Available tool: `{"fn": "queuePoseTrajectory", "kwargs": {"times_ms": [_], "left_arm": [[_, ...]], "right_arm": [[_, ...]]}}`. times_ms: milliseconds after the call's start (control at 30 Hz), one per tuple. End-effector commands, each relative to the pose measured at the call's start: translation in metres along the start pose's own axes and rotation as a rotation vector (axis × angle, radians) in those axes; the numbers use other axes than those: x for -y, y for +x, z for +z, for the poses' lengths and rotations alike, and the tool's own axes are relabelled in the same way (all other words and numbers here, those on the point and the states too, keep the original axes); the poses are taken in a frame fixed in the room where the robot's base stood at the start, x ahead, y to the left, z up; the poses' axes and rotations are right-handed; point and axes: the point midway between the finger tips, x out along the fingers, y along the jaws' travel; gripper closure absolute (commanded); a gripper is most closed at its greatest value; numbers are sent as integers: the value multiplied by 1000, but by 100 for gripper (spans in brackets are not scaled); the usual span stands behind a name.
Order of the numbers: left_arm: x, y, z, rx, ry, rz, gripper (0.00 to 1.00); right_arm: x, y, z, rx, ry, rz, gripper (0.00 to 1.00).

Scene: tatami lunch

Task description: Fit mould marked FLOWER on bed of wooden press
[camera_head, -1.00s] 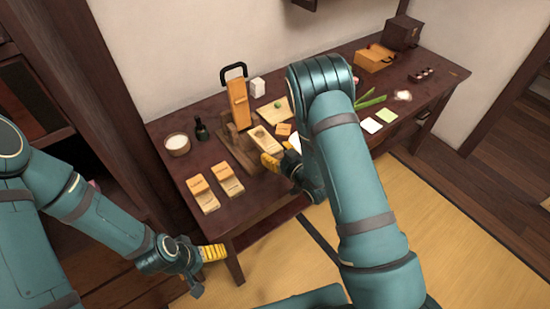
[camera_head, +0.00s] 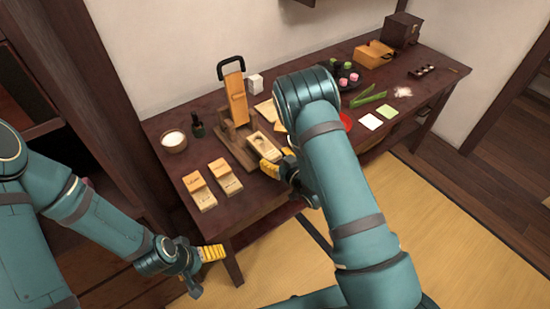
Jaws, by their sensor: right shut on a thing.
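The wooden press (camera_head: 235,147) stands on the dark table, with its plank lever (camera_head: 237,98) and black handle raised. My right gripper (camera_head: 270,170) is shut on the near end of a pale wooden mould (camera_head: 263,146) with a rounded hollow. This mould is at the right end of the press bed; I cannot tell whether it touches the bed, and its marking is unreadable. Two other pale moulds, a left one (camera_head: 201,191) and a right one (camera_head: 226,178), lie at the table's front left; their writing is too small to read. My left gripper (camera_head: 208,256) is below the table's front edge, away from everything.
A white-filled bowl (camera_head: 174,141) and dark bottle (camera_head: 198,129) stand left of the press, a white block (camera_head: 255,83) behind it. My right arm hides part of the table's middle. Green leaves (camera_head: 370,98), cards (camera_head: 371,121) and a wooden box (camera_head: 374,54) lie to the right.

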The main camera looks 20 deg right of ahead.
Motion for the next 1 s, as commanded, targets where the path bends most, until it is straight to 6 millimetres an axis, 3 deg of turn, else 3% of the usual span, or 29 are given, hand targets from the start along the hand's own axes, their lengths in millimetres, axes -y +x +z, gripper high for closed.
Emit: {"fn": "queuePoseTrajectory", "kwargs": {"times_ms": [1000], "left_arm": [[4,11,1,0,0,0,6]], "right_arm": [[0,2,12,-1,0,1,67]]}}
